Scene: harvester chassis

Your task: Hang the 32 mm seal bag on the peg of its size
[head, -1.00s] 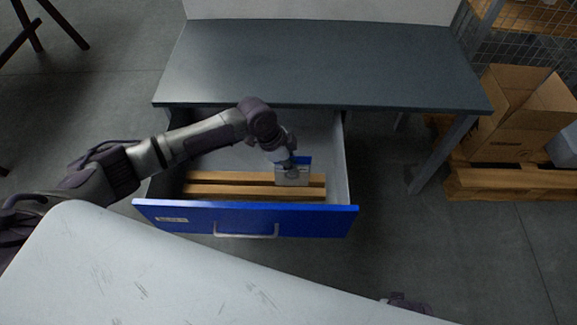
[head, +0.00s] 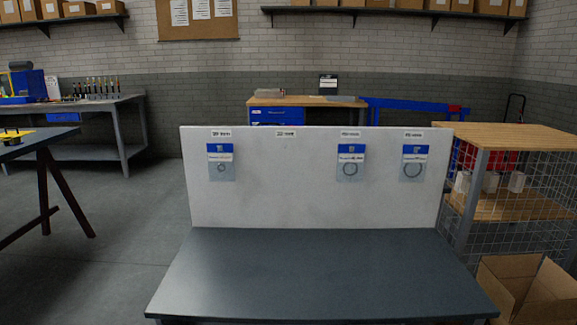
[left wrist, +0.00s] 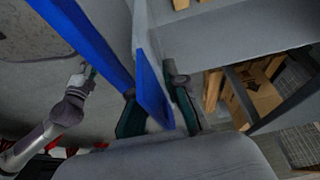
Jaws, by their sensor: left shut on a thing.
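In the left wrist view my left gripper (left wrist: 156,106) is shut on a seal bag (left wrist: 153,88) with a blue header. The bag's size print is not readable here. In the head view a white board (head: 320,200) stands behind the bench and carries several size labels along its top. A bag (head: 220,161) hangs under the leftmost label, and two more, a bag (head: 351,161) and a bag (head: 413,162), hang at the right. No bag hangs under the second label (head: 286,133). My right gripper (left wrist: 86,72) seems to show at the left; its jaws are unclear.
The dark bench top (head: 320,270) is clear. A mesh-sided shelf (head: 510,190) and an open cardboard box (head: 525,285) stand at the right of the bench.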

